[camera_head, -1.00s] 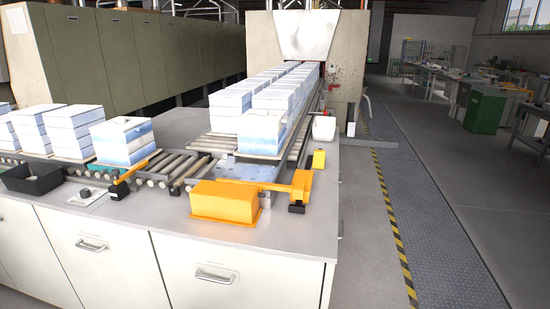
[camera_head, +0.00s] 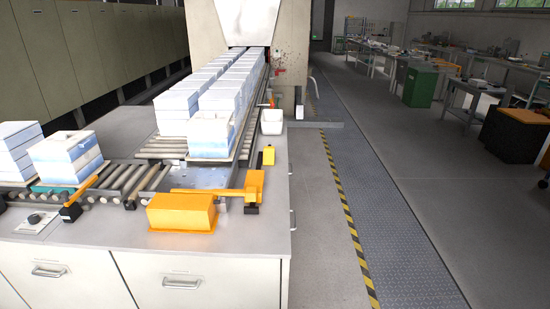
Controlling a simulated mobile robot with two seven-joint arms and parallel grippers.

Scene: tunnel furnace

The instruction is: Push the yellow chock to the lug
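Several yellow-orange parts sit on the light bench top, and I cannot tell for certain which is the chock. A small yellow block (camera_head: 268,156) stands alone near the bench's right edge. An orange-yellow bar (camera_head: 215,191) lies across the front of the roller line and meets an upright orange block (camera_head: 254,182) at its right end. A larger orange box (camera_head: 182,212) sits in front of the bar. A small black piece (camera_head: 251,209) is below the upright block; I cannot identify the lug. Neither of my grippers is in view.
Stacked white-blue blocks (camera_head: 210,133) stand on the roller line leading into the furnace (camera_head: 215,22). More stacks (camera_head: 68,156) stand at the left. A white bin (camera_head: 272,121) is behind the small yellow block. Open floor (camera_head: 315,220) lies right of the bench.

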